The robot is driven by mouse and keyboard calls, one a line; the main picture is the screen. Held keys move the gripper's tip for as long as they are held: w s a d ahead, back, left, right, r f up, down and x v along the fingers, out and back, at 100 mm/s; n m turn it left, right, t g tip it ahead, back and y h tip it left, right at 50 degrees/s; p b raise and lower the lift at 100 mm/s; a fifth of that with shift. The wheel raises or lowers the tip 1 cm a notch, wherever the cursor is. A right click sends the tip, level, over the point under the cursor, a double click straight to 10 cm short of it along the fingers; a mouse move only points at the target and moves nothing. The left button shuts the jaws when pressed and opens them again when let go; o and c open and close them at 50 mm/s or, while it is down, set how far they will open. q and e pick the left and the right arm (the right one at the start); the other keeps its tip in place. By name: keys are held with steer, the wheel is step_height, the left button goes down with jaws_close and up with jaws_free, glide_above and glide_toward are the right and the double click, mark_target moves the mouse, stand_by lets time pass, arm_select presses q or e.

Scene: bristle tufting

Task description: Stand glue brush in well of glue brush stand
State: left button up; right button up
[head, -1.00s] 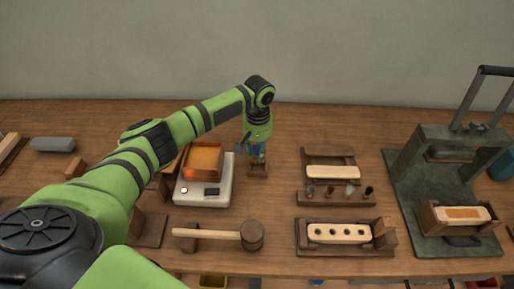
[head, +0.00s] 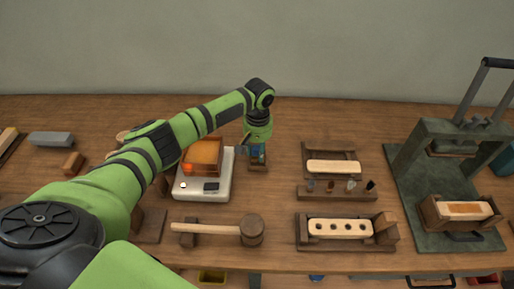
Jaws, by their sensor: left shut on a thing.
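The small brown wooden glue brush stand (head: 258,166) is directly below the gripper. The fingers reach down close to the stand and cover much of it. I cannot tell whether the brush's lower end is inside the well or just above it. My right gripper is not in view.
A white scale (head: 217,188) with an orange-filled tray (head: 203,156) stands just left of the stand. A mallet (head: 250,230) lies in front. Wooden racks with pale brush blocks (head: 334,167) are at right, beside a green press (head: 440,150). Bare bench lies behind the stand.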

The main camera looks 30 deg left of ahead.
arm_select(q)
steer(key=shift+f+b, duration=0.35)
steer(key=shift+f, duration=0.55)
steer(key=shift+f, duration=0.3)
stand_by(0.4)
steer(key=o, duration=1.1)
steer(key=o, duration=0.4)
steer(key=shift+r, duration=0.15)
